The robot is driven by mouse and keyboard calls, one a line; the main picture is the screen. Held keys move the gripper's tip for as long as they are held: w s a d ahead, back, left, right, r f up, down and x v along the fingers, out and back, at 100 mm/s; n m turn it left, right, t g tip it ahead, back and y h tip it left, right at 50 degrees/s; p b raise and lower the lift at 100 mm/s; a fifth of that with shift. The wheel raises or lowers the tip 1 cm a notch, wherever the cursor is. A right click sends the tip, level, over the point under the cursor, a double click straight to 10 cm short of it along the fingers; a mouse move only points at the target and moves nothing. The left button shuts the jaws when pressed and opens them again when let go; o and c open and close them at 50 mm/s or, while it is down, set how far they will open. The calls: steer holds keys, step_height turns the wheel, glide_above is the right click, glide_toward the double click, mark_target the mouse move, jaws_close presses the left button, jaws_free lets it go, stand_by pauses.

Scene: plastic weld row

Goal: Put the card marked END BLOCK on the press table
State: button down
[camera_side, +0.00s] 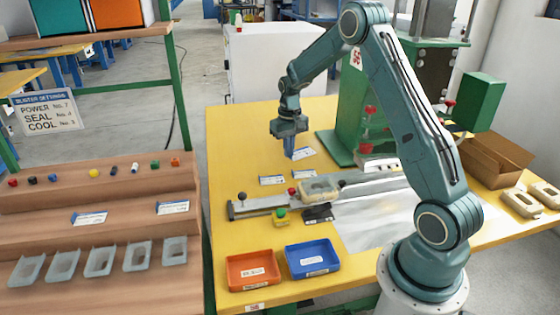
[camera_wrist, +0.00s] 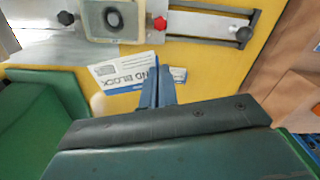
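The card marked END BLOCK (camera_wrist: 118,72) is white with a blue edge. In the wrist view it lies just left of my fingertips, its first letter cut off by a finger. My gripper (camera_side: 290,155) points down low over the yellow table (camera_side: 235,140). In the wrist view its blue fingers (camera_wrist: 157,75) are together. I cannot tell whether they touch the card. The green press (camera_side: 352,120) stands to the right on the table.
An orange tray (camera_side: 252,285) and a blue tray (camera_side: 312,272) sit at the front. A cardboard box (camera_side: 495,160) is at right. The table's left back is clear.

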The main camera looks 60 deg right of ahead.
steer(key=w+a+r+n, duration=0.2)
steer(key=w+a+n, duration=0.2)
steer(key=w+n, duration=0.45)
step_height(320, 180, up, 3)
steer(key=n, duration=0.6)
glide_above(230, 194)
steer(key=shift+s+f, duration=0.15)
steer(key=shift+f, duration=0.05)
step_height(230, 194, down, 16)
steer(key=shift+r, duration=0.1)
steer(key=shift+f, duration=2.1)
steer(key=shift+f, duration=0.2)
